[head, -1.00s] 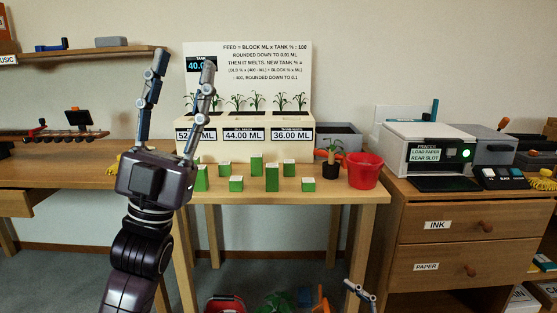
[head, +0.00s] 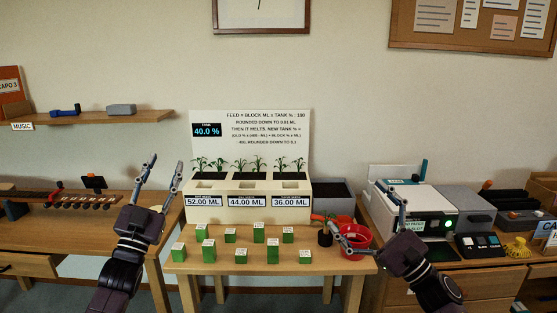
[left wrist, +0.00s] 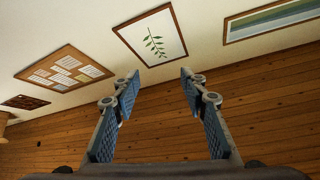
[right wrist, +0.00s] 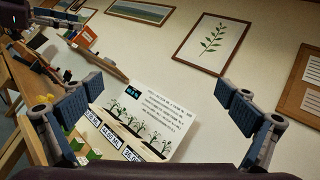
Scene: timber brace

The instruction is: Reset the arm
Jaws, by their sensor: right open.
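My left gripper (head: 160,180) is raised at the left in the head view, in front of the gap between two tables. Its fingers stand apart and hold nothing; in the left wrist view its open fingers (left wrist: 160,85) face a wall with framed pictures and the wooden floor. My right gripper (head: 366,215) is at the right in the head view, its spread fingers overlapping the view of the red bucket (head: 354,250) and the printer. In the right wrist view the open fingers (right wrist: 160,85) have nothing between them, with the planter sign (right wrist: 150,120) beyond.
Several green blocks (head: 272,250) stand on the middle table (head: 205,267) before the planter (head: 250,216). The printer (head: 428,215) stands at the right. The air above the blocks is clear.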

